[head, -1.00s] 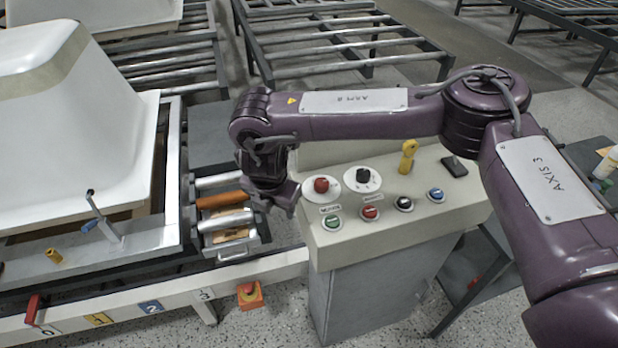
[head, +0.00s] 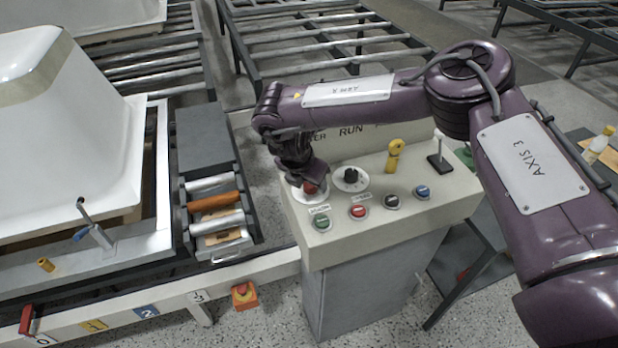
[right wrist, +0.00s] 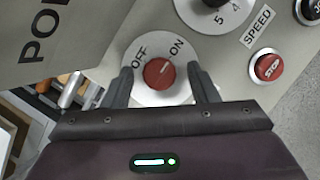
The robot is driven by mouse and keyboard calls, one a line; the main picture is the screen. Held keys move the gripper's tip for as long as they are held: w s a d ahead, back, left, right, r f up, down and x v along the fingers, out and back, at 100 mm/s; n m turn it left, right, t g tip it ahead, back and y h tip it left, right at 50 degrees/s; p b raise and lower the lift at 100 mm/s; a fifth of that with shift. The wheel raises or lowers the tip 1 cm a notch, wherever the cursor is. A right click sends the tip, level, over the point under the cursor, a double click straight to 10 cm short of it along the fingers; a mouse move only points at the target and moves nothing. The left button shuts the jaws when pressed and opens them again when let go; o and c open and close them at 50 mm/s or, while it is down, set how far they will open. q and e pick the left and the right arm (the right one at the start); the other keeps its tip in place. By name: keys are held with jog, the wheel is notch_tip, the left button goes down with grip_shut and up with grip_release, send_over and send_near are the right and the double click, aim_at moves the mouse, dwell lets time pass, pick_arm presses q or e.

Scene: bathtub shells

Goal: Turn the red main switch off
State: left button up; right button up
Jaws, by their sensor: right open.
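The red main switch (head: 309,188) is a round red knob on a white dial at the left of the console's sloped top. In the right wrist view the knob (right wrist: 158,73) sits on a dial marked OFF and ON, with its pale mark towards ON. My right gripper (head: 303,180) is over the switch and partly hides it in the head view. In the wrist view its fingers (right wrist: 163,78) are open, one on each side of the knob, with gaps between; whether they reach its depth is unclear. My left gripper is not in view.
The console (head: 400,205) also carries a black speed dial (head: 351,178), a green button (head: 321,223), a red stop button (head: 358,211), black and blue buttons, a yellow key-like handle (head: 394,155) and a lever (head: 439,150). A roller conveyor with a white tub (head: 60,130) stands left.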

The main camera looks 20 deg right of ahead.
jog(key=c, duration=1)
jog(key=shift+n, duration=0.4)
jog(key=n+y+b, duration=0.1)
jog(key=n, duration=0.2)
jog(key=shift+d+f+t, duration=0.1)
jog(key=shift+t, duration=0.3)
jog(key=n+y+b, duration=0.1)
jog(key=n, duration=0.2)
jog(key=shift+d+n+y+b, duration=0.15)
jog(key=shift+n+y+b, duration=0.15)
jog(key=shift+b, duration=0.05)
jog(key=n+y+b, duration=0.1)
jog(key=n+b, duration=0.1)
jog(key=n, duration=0.1)
jog(key=n+y+b, duration=0.1)
jog(key=n, duration=0.2)
jog(key=shift+d+t+b, duration=0.15)
jog(key=shift+t+b, duration=0.15)
jog(key=shift+b, duration=0.1)
jog(key=n+y, duration=0.1)
jog(key=n, duration=0.1)
jog(key=n+g+b, duration=0.1)
jog(key=n, duration=0.1)
jog(key=shift+d+y+b, duration=0.1)
jog(key=shift+y+b, duration=0.2)
jog(key=shift+y, duration=0.1)
jog(key=shift+n, duration=0.4)
